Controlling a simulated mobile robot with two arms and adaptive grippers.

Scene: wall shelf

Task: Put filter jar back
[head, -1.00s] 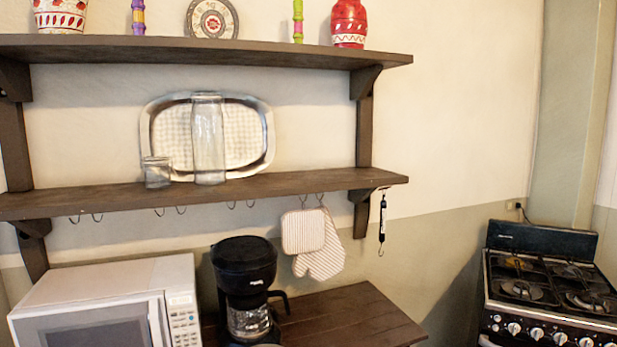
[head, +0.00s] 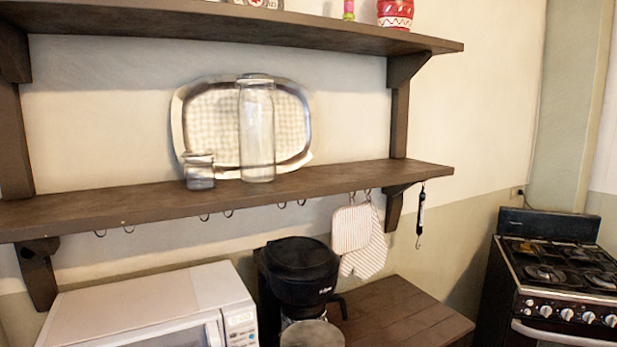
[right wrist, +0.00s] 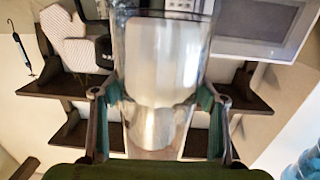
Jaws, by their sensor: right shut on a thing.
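The filter jar (right wrist: 160,75), a clear glass cylinder with white contents, is between the fingers of my right gripper (right wrist: 158,100) in the right wrist view. The fingers are shut on its two sides. Its far end runs past the picture's top edge. In the head view a pale round top (head: 312,334) at the bottom edge, in front of the coffee maker, may be this jar; I cannot tell surely. The lower wall shelf (head: 330,178) carries a tall clear jar (head: 258,130) and a short glass (head: 199,172). My left gripper is not in view.
A silver tray (head: 178,125) leans behind the glassware. The lower shelf is bare left and right of it. Below are a microwave (head: 150,305), coffee maker (head: 298,268) and hanging oven mitt (head: 372,252). The upper shelf (head: 230,22) overhangs. A stove (head: 550,260) stands right.

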